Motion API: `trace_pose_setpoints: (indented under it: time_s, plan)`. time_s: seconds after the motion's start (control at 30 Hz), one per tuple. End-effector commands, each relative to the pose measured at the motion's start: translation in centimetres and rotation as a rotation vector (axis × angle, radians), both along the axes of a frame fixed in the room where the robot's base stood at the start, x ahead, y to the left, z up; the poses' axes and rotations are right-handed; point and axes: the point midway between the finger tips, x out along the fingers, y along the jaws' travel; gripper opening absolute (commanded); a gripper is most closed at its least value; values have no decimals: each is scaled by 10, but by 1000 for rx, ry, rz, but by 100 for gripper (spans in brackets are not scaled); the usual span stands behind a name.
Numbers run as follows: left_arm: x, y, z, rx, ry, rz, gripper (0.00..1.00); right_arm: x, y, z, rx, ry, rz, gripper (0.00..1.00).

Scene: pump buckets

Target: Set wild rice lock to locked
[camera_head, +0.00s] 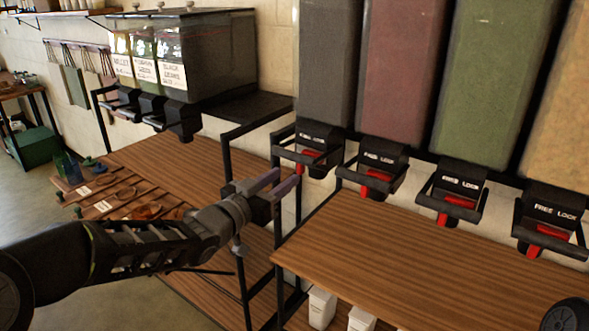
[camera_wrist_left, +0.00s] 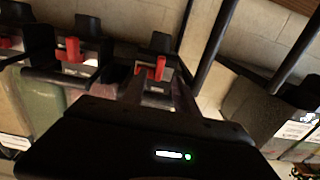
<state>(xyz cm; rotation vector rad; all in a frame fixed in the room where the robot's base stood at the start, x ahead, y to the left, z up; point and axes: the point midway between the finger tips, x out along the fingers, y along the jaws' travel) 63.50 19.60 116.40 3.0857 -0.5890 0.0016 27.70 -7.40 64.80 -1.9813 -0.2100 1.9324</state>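Four tall dispensers stand along the right. The leftmost holds dark, near-black grain (camera_head: 325,65); no name label is readable, so I cannot confirm it as wild rice. Its black spout housing (camera_head: 312,135) reads FREE LOCK and has a red lock lever (camera_head: 309,155). My left gripper (camera_head: 287,180) is open and empty just below and left of that lever. In the left wrist view, the left gripper's fingers (camera_wrist_left: 160,88) point at a red lever (camera_wrist_left: 158,68), which shows between the tips; contact cannot be told. My right gripper is not in view.
Similar red levers sit under the red-brown (camera_head: 375,180), green (camera_head: 460,201) and tan (camera_head: 546,231) dispensers. A wooden shelf (camera_head: 420,255) lies below them. Clear bins (camera_head: 150,65) stand at the left above a wooden counter (camera_head: 190,165). Black frame posts stand close to my left gripper.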

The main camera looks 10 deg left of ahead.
Motion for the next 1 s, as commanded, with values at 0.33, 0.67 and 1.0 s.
trace_pose_setpoints:
  time_s: [0.33,0.67,1.0]
  plan:
    - [45,-19,1,-2,1,-2,35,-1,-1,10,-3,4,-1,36]
    - [49,-20,0,0,1,-1,35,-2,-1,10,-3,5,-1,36]
    - [49,-20,0,0,1,-1,8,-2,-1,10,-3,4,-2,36]
